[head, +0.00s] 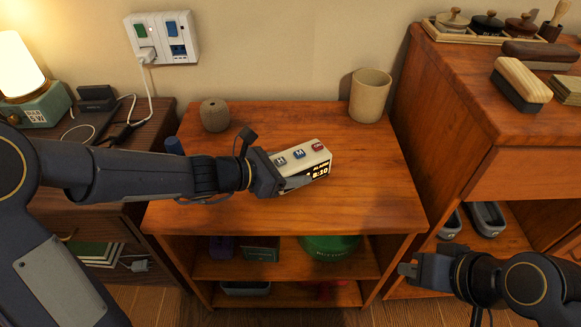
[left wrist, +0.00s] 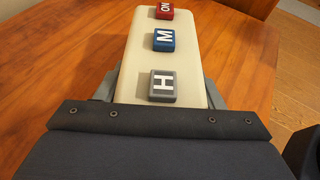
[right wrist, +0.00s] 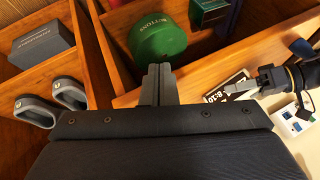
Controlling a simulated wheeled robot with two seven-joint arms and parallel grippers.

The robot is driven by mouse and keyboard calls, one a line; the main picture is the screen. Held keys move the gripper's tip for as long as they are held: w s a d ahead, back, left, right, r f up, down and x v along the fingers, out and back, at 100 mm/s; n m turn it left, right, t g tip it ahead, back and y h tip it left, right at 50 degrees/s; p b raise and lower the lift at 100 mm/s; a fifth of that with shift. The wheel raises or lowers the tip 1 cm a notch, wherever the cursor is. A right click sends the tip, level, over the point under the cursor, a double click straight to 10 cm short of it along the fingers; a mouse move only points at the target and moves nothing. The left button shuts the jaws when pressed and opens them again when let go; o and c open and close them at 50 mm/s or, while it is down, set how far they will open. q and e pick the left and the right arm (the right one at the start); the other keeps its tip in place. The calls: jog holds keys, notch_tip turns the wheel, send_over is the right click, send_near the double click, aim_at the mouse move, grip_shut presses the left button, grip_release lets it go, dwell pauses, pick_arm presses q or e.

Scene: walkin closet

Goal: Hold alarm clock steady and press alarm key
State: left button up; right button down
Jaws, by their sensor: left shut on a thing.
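The cream alarm clock (head: 308,160) lies on the small wooden cabinet's top, its lit display facing front and reading about 8:20. Its top bears a grey H key (left wrist: 162,86), a blue M key (left wrist: 163,40) and a red ON key (left wrist: 165,11), also seen in the head view (head: 318,147). My left gripper (head: 286,184) is shut on the clock's left end, one finger along each side, beside the H key. My right gripper (head: 408,268) is shut and empty, apart from the clock, in front of and below the cabinet top's right front corner.
A beige cup (head: 369,96) and a round woven pot (head: 214,114) stand at the back of the cabinet top (head: 365,200). The taller dresser (head: 480,100) with brushes rises at right. A green round tin (head: 329,247) sits on the shelf below. The top's right front area is clear.

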jog(key=shift+w+r, duration=0.1)
notch_tip(320, 180, up, 15)
jog(key=n+t+y, duration=0.1)
jog(key=n+y, duration=0.1)
jog(key=n, duration=1.7)
send_over(322, 151)
jog(key=shift+f, duration=4.2)
jog(key=shift+f, duration=0.1)
jog(key=shift+f, duration=0.35)
